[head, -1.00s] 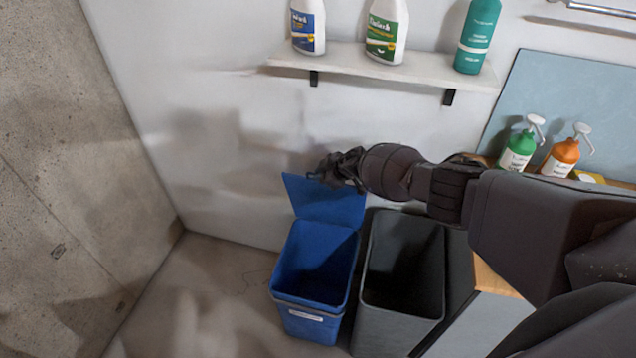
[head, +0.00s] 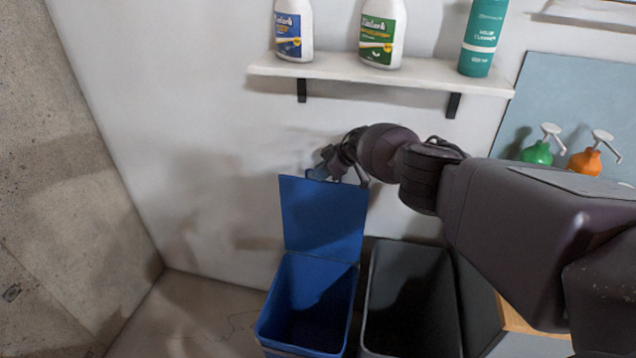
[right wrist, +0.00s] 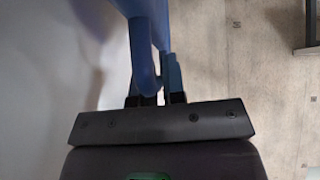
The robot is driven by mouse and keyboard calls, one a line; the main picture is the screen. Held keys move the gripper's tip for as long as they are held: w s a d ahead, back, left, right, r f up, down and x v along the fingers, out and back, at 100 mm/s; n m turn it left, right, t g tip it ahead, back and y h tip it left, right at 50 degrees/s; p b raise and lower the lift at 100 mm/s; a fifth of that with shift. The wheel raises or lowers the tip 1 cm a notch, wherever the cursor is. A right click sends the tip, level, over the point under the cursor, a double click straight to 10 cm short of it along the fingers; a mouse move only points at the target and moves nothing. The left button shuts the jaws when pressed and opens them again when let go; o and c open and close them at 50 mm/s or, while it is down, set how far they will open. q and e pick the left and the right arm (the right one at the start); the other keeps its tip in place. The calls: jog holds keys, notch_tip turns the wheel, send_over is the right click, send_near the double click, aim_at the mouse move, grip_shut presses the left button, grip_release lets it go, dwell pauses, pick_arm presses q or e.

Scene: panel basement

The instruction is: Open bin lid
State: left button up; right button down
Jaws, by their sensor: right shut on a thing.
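The blue bin (head: 300,310) stands on the floor near the wall, its inside showing. Its blue lid (head: 322,220) is raised and stands nearly upright at the back of the bin, close to the wall. My right gripper (head: 325,172) is at the lid's top edge and shut on it. In the right wrist view the blue lid (right wrist: 145,45) runs up from between the fingers of the gripper (right wrist: 157,92). The exact grip is partly hidden by my own wrist. My left gripper is not in view.
A dark grey open bin (head: 412,300) stands right beside the blue one. Above, a white shelf (head: 380,75) holds several bottles. A green pump bottle (head: 538,152) and an orange one (head: 585,160) are at the right. The floor left of the bins is clear.

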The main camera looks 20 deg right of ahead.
jog(key=shift+w+d+f, duration=0.1)
jog(key=shift+d+f, duration=0.05)
jog(key=shift+f, duration=0.3)
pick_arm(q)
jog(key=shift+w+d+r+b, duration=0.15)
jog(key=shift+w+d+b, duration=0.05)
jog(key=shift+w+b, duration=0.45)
pick_arm(e)
jog(key=shift+w+d+r, duration=0.2)
jog(key=shift+w+r, duration=0.05)
jog(key=shift+w, duration=0.05)
jog(key=c, duration=1.3)
grip_release()
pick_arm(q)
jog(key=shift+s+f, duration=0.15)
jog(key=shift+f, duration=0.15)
pick_arm(e)
jog(key=shift+o, duration=0.5)
jog(key=shift+w, duration=0.1)
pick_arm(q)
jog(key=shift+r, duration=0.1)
pick_arm(e)
jog(key=shift+r, duration=0.2)
